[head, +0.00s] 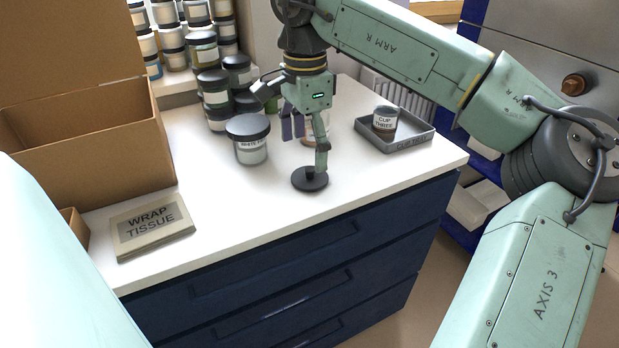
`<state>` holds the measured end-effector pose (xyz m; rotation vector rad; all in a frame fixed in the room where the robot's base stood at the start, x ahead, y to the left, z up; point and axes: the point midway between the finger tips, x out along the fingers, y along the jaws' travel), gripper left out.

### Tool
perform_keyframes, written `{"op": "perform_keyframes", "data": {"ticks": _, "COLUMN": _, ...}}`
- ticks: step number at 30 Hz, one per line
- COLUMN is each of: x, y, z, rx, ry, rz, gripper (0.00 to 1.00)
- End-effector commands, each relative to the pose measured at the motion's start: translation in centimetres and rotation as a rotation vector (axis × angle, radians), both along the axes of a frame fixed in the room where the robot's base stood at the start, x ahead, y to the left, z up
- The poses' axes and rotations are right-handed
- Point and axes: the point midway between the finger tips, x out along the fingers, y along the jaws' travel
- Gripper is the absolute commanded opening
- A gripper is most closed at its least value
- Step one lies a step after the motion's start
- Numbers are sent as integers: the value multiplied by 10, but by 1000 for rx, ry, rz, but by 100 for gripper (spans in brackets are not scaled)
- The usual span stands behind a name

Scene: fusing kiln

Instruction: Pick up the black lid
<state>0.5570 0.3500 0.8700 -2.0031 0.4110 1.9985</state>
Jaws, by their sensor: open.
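A loose black lid (304,183), a flat round disc, lies on the white counter near its front edge. My gripper (307,155) points down just above and behind the lid, with its fingers apart and nothing seen between them. The nearer finger's tip overlaps the lid in the picture. I cannot tell whether it touches. A white jar (251,152) with its own dark lid stands to the left of my gripper. Another jar (310,133) is partly hidden behind the fingers.
A grey tray (412,140) with a small cup (384,120) sits at the right. Stacked jars (213,90) stand behind, left. A cardboard box (95,150) and a wrap tissue pack (152,227) are at the left. The counter (240,205) between the pack and lid is clear.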

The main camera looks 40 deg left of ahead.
Motion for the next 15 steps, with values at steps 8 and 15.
{"op": "perform_keyframes", "data": {"ticks": 8, "x": 2, "y": 0, "z": -20, "rx": 0, "ry": 2, "rz": -1, "gripper": 83}}
{"op": "perform_keyframes", "data": {"ticks": 15, "x": 4, "y": 1, "z": -54, "rx": 3, "ry": 4, "rz": 0, "gripper": 83}}
